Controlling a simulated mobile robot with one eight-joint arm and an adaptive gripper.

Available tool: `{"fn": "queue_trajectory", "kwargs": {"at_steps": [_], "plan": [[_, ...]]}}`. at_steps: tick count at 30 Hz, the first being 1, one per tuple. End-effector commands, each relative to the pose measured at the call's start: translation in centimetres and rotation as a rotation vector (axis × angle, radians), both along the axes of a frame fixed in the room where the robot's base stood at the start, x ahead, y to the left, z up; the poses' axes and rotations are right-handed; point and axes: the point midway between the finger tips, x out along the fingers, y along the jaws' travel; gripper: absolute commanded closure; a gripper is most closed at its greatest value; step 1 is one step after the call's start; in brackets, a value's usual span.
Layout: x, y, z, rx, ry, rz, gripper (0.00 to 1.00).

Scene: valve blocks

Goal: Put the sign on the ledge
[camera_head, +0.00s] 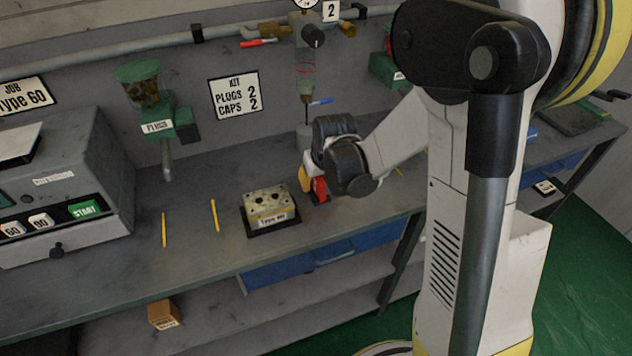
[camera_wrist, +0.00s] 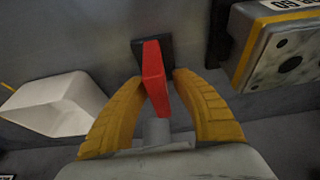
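A red upright piece on a dark square base, which looks like the sign (camera_wrist: 154,75), is seen nearly edge-on in the wrist view. The two yellow fingers of my gripper (camera_wrist: 155,78) stand on either side of it, tips close to its faces. I cannot tell whether they touch it. In the head view the red piece (camera_head: 320,188) shows beside the yellow fingertip of my gripper (camera_head: 308,180), over the bench and right of the valve block (camera_head: 268,207). My wrist hides part of it. I cannot pick out the ledge for certain.
The valve block also shows in the wrist view (camera_wrist: 285,60), at the right. A white open container (camera_wrist: 58,105) is at the left there. On the bench (camera_head: 190,262) are yellow sticks (camera_head: 214,215) and a grey machine (camera_head: 65,185). A green plug dispenser (camera_head: 175,125) hangs on the wall.

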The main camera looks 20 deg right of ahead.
Motion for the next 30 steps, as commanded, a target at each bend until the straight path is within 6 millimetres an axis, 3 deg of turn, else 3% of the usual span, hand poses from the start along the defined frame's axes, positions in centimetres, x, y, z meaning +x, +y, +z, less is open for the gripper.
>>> {"fn": "queue_trajectory", "kwargs": {"at_steps": [12, 22, 26, 30], "plan": [[-3.5, 0.0, 8.5, 0.0, 0.0, 0.0, 0.69], [-5.4, 0.3, 12.1, -0.001, -0.012, 0.001, 0.69], [-8.1, 1.2, 14.9, -0.004, -0.049, 0.0, 0.69], [-12.3, 2.3, 18.2, -0.005, -0.107, 0.0, 0.69]]}}
